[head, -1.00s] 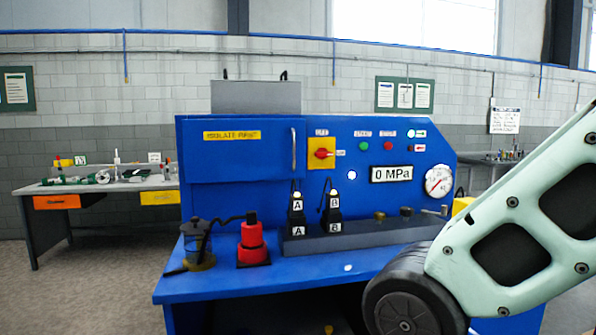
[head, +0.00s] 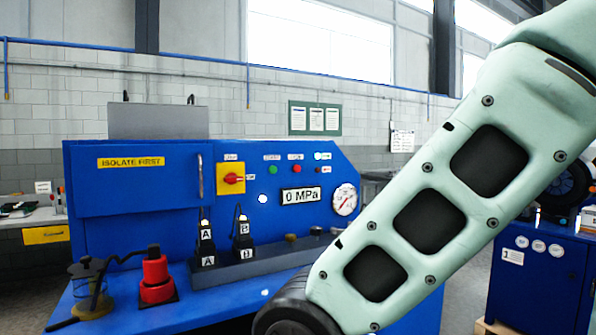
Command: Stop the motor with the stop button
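The blue machine (head: 130,205) stands ahead of me in the head view. On its panel, a red round button (head: 294,170) sits right of a green round button (head: 273,171); the red one has a small label above it, too small to read now. A yellow switch plate with a red knob (head: 232,179) is to their left. To the right are a small lit white lamp (head: 318,156) and a small dark red lamp. My arm crosses the right side of the view. My gripper is not in view, so its distance from the red button cannot be told.
The display (head: 301,196) reads 0 MPa, beside a round gauge (head: 344,199). On the bench stand a red cylinder (head: 157,279), a glass jar (head: 91,288) and two black A and B connectors. Another blue unit (head: 535,270) stands at the right.

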